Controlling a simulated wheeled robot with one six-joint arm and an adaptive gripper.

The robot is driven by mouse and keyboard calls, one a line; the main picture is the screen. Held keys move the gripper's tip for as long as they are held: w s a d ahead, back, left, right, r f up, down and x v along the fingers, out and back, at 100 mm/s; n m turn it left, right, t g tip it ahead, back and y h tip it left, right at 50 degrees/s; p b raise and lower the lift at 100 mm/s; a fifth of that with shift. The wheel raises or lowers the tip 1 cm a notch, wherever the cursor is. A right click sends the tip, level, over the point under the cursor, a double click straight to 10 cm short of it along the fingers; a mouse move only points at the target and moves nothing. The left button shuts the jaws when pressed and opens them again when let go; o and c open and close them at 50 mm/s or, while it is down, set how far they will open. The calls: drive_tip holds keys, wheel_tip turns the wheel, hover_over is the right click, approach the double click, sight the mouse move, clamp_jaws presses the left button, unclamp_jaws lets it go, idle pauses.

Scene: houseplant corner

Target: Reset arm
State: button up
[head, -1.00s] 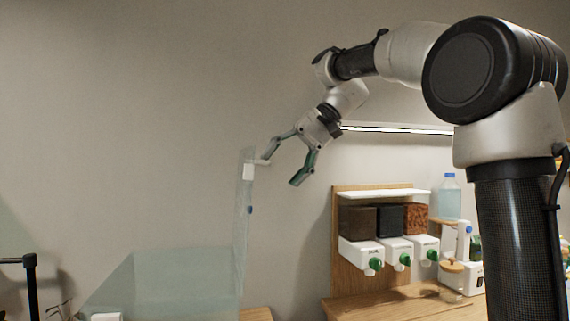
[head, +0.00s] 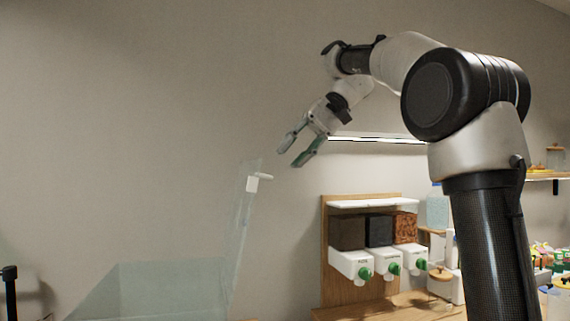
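My gripper (head: 289,150) is raised in the upper middle of the head view, angled down to the left. Its two fingers are spread apart with nothing between them. It hangs in the air above and to the right of a clear glass panel (head: 243,225) that has a white handle (head: 258,180). A visible gap separates the fingers from the handle.
A dispenser rack (head: 375,236) with three dark-to-brown filled bins and green knobs stands on a wooden counter (head: 385,306) below my arm. A blue bottle (head: 438,207) is partly behind my arm. A shelf (head: 546,175) and colourful items (head: 543,255) are at right. The wall's upper left is clear.

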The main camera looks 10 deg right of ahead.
drive_tip(key=shift+w+r, duration=0.1)
drive_tip(key=shift+r, duration=0.05)
idle(0.3)
drive_tip(key=w+d+f+m+t+h, duration=0.1)
drive_tip(key=d+f+h, duration=0.15)
drive_tip(key=f, duration=0.45)
drive_tip(key=w+d+f+m+t+h, duration=0.1)
drive_tip(key=d+f+t, duration=0.1)
drive_tip(key=d+f, duration=0.3)
drive_tip(key=s+d+f+h, duration=0.2)
drive_tip(key=s+d+f, duration=0.2)
drive_tip(key=s+f, duration=0.5)
drive_tip(key=s+d+f+n+t+h, duration=0.1)
drive_tip(key=s+d+f+h, duration=0.2)
drive_tip(key=s+f, duration=0.7)
drive_tip(key=s+d, duration=0.2)
drive_tip(key=s, duration=0.3)
drive_tip(key=shift+d+n+t, duration=0.25)
drive_tip(key=shift+n+t, duration=0.05)
drive_tip(key=shift+s+d, duration=0.1)
